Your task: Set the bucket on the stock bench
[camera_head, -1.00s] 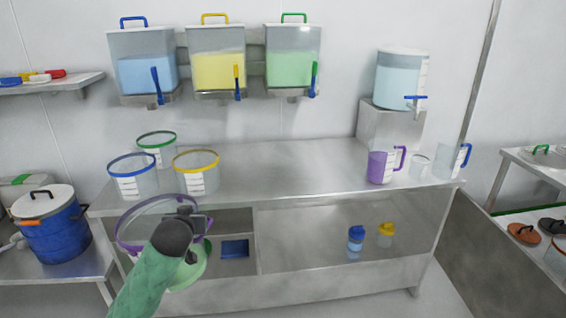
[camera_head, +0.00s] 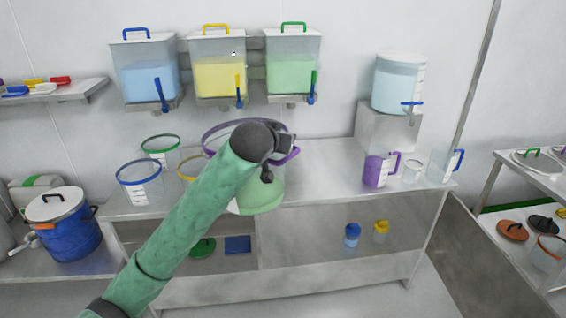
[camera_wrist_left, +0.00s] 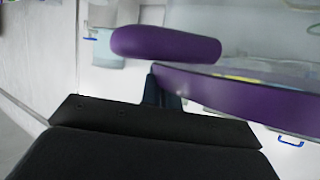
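A clear bucket (camera_head: 262,192) with a purple rim and pale green contents hangs from my left gripper (camera_head: 286,147), partly hidden by my green-sleeved arm. It is raised in front of the steel bench (camera_head: 325,165), its rim above the bench top in the picture; I see no clear contact with the bench. The fingertips are largely hidden. My right gripper is not in view.
Blue-rimmed (camera_head: 140,184) and green-rimmed (camera_head: 161,152) buckets stand at the bench's left; a yellow-rimmed one (camera_head: 187,168) is partly hidden. A purple jug (camera_head: 376,171) and a dispenser (camera_head: 398,85) stand at the right. The bench top between is clear.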

